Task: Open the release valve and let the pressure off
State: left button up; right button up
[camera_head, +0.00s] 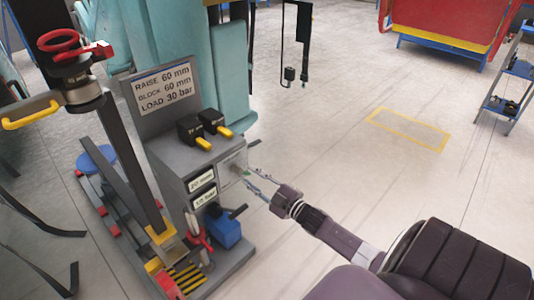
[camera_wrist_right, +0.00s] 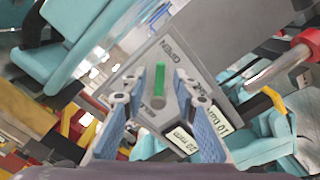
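The release valve shows in the right wrist view as a green lever (camera_wrist_right: 158,85) on a grey panel with OPEN lettering. In the head view its small green part (camera_head: 246,172) is on the right side of the grey console (camera_head: 172,160). My right gripper (camera_head: 250,178) is at that side, fingers pointing at the panel. In the wrist view the open fingers (camera_wrist_right: 168,80) lie on either side of the lever, with gaps; I cannot tell whether either finger touches it. Labels on the console read 20 mm (camera_head: 201,181) and 10 bar (camera_head: 204,198). My left gripper is not in view.
A sign (camera_head: 163,88) reads raise 60 mm, block 60 mm, load 30 bar. Two black blocks with yellow tabs (camera_head: 203,143) sit on the console. A dark pole (camera_head: 130,155) with a red ring rises at the left. The floor (camera_head: 330,130) to the right is mostly clear.

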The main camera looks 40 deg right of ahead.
jog(key=s, duration=1)
jog(key=shift+s+d, duration=0.2)
jog(key=shift+d, duration=0.2)
